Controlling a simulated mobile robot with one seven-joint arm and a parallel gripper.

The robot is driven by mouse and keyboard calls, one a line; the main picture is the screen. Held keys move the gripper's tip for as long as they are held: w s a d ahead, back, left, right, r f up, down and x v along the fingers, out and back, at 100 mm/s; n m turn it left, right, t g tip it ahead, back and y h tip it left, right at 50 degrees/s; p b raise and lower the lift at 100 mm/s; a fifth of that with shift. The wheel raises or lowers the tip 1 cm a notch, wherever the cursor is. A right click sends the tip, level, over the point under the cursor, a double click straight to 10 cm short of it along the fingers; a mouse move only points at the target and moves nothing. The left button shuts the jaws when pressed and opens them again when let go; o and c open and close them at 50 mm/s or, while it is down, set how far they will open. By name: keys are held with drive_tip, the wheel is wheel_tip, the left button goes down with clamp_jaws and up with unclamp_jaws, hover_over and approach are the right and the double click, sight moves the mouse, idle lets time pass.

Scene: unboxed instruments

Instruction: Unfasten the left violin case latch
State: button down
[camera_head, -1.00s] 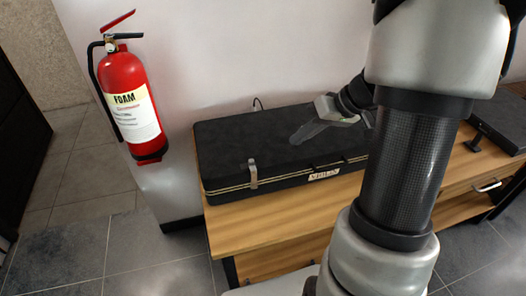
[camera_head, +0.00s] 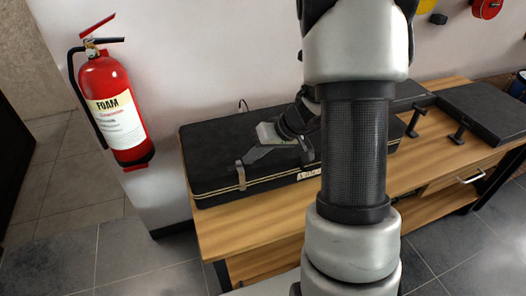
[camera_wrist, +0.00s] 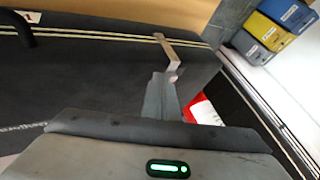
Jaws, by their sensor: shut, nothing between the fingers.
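The black violin case (camera_head: 215,140) lies closed on a wooden table, with a gold trim line along its front. Its left latch (camera_head: 241,178) is a narrow metal strip over the front edge. In the wrist view the latch (camera_wrist: 168,50) crosses the trim, and its upper end reaches over the lid. My gripper (camera_head: 245,160) is shut and empty, low over the lid just behind the latch. In the wrist view my gripper (camera_wrist: 168,82) has its tips right at the latch's upper end; I cannot tell whether they touch.
A red fire extinguisher (camera_head: 116,108) hangs on the wall left of the table (camera_head: 235,232). Another black case (camera_head: 485,112) lies at the table's right. The wall is close behind the violin case. The table strip before the case is clear. A case handle (camera_wrist: 20,28) shows in the wrist view.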

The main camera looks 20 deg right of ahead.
sight(239, 164)
drive_tip(key=shift+a+f, duration=0.1)
drive_tip(key=shift+a, duration=0.15)
drive_tip(key=shift+a+f+b, duration=0.1)
drive_tip(key=shift+a+b, duration=0.7)
drive_tip(key=shift+b, duration=0.4)
drive_tip(key=shift+a+r, duration=0.2)
drive_tip(key=shift+a, duration=0.1)
